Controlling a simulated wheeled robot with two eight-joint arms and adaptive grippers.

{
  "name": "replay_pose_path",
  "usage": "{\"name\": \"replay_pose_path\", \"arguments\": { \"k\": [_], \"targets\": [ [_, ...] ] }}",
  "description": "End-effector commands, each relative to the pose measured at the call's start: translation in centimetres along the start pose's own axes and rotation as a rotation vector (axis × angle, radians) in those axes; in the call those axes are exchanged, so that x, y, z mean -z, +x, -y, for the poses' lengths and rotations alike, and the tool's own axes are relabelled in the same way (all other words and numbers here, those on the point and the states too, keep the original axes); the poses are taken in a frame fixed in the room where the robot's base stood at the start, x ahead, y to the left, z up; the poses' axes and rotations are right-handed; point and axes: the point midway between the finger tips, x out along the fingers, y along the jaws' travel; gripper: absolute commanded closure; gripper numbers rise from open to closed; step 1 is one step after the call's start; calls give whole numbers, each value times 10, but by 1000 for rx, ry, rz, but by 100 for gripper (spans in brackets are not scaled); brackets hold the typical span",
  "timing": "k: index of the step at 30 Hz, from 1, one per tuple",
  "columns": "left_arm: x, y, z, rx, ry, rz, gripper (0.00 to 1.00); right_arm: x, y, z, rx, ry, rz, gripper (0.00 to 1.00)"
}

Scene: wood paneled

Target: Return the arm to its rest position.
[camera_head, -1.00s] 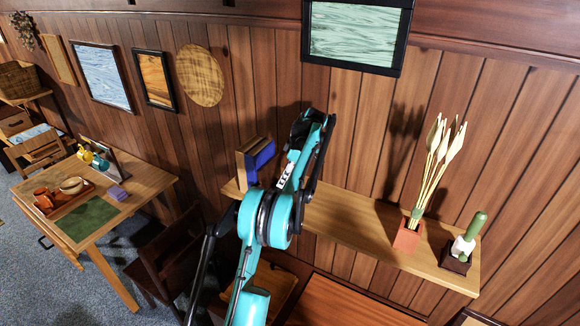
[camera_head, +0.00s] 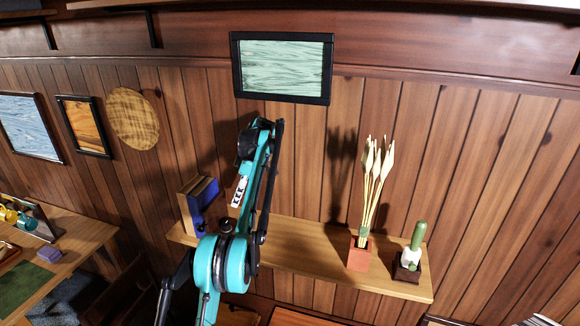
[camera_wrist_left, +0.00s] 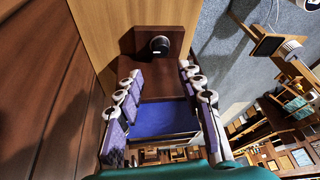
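My left arm, teal and black, rises from the bottom of the head view in front of the shelf and bends at the top. Its gripper is hard to make out there, as the arm links overlap it. In the left wrist view my left gripper (camera_wrist_left: 160,74) has its two purple-padded fingers spread apart. Nothing is clamped between them. Beyond and between the fingers show a dark brown block with a dark round piece on it (camera_wrist_left: 160,44) and a blue surface (camera_wrist_left: 165,118). I cannot tell how far these are from the fingers. My right gripper is not in view.
A wall shelf (camera_head: 310,255) holds upright brown-and-blue books (camera_head: 198,205) just left of my arm, a red pot of pale stems (camera_head: 359,254) and a potted cactus (camera_head: 409,262). A framed picture (camera_head: 282,68) hangs above. A table (camera_head: 75,240) stands at left.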

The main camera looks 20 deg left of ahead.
Motion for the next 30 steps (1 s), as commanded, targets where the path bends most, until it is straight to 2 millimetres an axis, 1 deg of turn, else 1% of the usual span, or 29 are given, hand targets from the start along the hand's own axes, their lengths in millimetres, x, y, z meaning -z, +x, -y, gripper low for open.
{"name": "replay_pose_path", "arguments": {
  "k": [5, 8, 11, 14, 17, 19, 23, 24, 26, 27, 29, 30],
  "targets": [
    [-2, -2, 1, -7, 16, 3, 62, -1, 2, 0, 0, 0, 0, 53],
    [-11, -9, 8, -35, 83, 15, 62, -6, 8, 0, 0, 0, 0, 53],
    [-28, -19, 22, -90, 208, 37, 62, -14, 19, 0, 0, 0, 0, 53],
    [-49, -30, 46, -163, 368, 58, 62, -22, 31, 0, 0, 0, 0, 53],
    [-70, -35, 74, -241, 530, 70, 62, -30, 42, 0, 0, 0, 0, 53],
    [-86, -35, 97, -299, 640, 75, 62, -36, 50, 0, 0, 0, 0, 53],
    [-113, -28, 145, -407, 840, 70, 62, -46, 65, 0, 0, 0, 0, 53],
    [-121, -23, 160, -441, 899, 66, 62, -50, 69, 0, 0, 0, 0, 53],
    [-134, -14, 184, -493, 990, 56, 62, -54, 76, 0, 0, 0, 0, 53],
    [-143, -6, 201, -529, 1048, 48, 62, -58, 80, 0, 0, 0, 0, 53],
    [-156, 7, 225, -581, 1133, 32, 62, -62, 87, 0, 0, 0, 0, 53],
    [-164, 17, 242, -617, 1190, 21, 62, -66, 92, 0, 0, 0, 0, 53]
  ]
}}
